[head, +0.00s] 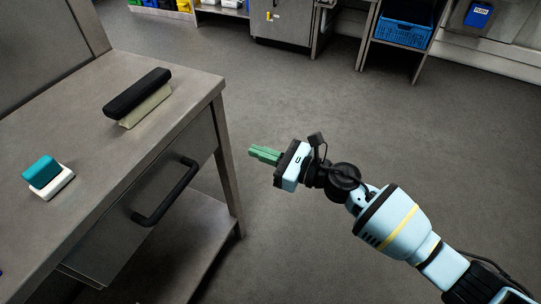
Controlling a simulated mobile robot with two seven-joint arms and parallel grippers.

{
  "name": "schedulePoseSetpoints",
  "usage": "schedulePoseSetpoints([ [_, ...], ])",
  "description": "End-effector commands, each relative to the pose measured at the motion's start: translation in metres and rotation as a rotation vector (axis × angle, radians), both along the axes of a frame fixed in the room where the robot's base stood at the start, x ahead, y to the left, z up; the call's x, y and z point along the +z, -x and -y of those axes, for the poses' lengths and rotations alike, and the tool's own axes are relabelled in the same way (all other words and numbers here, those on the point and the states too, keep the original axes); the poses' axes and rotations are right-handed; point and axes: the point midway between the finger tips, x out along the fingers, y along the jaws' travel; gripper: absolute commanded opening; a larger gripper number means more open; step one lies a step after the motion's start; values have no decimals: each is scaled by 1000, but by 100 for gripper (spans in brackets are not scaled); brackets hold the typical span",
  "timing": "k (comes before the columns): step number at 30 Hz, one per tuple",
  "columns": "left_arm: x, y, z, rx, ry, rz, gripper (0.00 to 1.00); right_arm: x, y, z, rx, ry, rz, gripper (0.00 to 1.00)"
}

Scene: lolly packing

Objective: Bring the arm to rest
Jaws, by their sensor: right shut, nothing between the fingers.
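My right gripper (265,155) has green fingers and a pale blue body. It comes in from the lower right in the head view. Its fingers are shut with nothing between them. It hangs over open floor, to the right of the grey metal table (88,88), and touches nothing that I can see. My left gripper is not in the view.
On the table lie a black-topped block with a cream base (137,95) and a teal and white block (46,177). A drawer with a black handle (166,192) faces my right gripper. A blue crate (405,27) stands on a far shelf. Floor between is clear.

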Motion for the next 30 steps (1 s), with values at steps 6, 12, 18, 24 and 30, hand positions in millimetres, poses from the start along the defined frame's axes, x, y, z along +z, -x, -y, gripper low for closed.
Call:
schedulePoseSetpoints([
  [6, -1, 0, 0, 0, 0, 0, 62, -1, 10, 18, 0, 0, -1, 0],
  [12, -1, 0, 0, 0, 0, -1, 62, 0, 12, 20, 1, -1, 0, 0],
  [18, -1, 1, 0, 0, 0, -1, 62, 0, 12, 20, 0, -1, -2, 0],
  [24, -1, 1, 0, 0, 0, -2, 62, -16, 27, 20, -40, -120, -147, 0],
  [30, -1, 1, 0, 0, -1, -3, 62, -56, 68, 30, -176, -470, -560, 0],
])
